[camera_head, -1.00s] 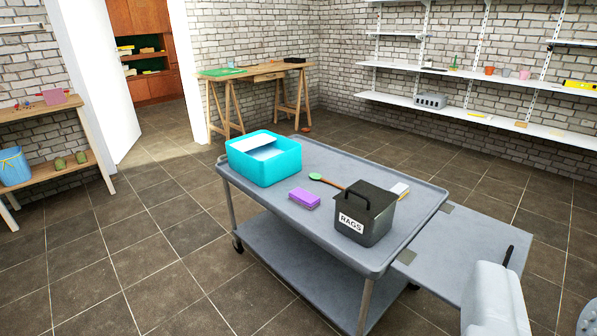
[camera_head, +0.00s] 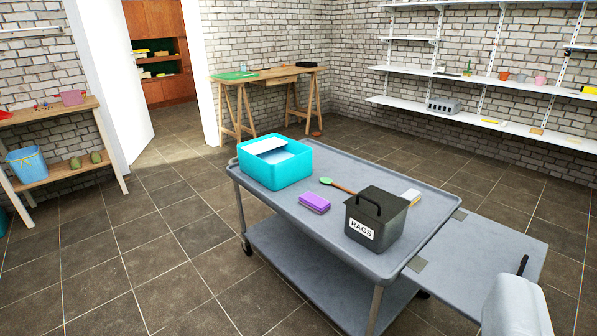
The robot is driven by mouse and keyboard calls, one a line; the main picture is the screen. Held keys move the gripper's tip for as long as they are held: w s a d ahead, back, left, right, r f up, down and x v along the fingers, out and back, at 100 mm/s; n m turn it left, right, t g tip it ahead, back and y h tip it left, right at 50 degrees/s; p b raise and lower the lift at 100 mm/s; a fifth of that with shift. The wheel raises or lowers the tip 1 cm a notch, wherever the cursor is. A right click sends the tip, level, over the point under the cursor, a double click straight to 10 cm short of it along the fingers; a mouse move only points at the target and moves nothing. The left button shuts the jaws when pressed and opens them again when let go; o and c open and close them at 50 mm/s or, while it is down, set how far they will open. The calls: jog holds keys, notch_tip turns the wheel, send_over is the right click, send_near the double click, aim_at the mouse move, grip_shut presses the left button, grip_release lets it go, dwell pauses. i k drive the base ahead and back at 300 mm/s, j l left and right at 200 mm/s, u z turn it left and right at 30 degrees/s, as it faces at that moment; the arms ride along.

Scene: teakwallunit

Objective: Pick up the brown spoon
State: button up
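A spoon with a brown handle (camera_head: 342,188) and a light green bowl end lies on the grey cart's top. Its handle runs toward the back of the dark grey box labelled RAGS (camera_head: 365,230), which hides the handle's far end. My gripper (camera_head: 522,266) seems to show only in part at the lower right edge, as a pale grey body with a thin dark piece. It is well right of the spoon and apart from it. Its fingertips cannot be made out, and nothing is seen held.
The grey cart (camera_head: 300,222) also bears a turquoise tub (camera_head: 275,172), a purple block (camera_head: 314,202) and a whitish block (camera_head: 411,196). A grey side leaf (camera_head: 480,255) extends from its right. Tiled floor left of the cart is clear. A trestle table (camera_head: 265,75) stands behind.

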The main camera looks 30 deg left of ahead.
aim_at(323, 180)
jog(key=i+j+u, duration=0.15)
jog(key=i+j, duration=0.2)
jog(key=i, duration=0.15)
jog(key=i+j+u, duration=0.1)
jog(key=i+j, duration=0.2)
jog(key=i, duration=0.2)
jog(key=i+j+u, duration=0.15)
jog(key=i+j, duration=0.15)
jog(key=i, duration=0.2)
jog(key=i+j+u, duration=0.15)
jog(key=i, duration=0.4)
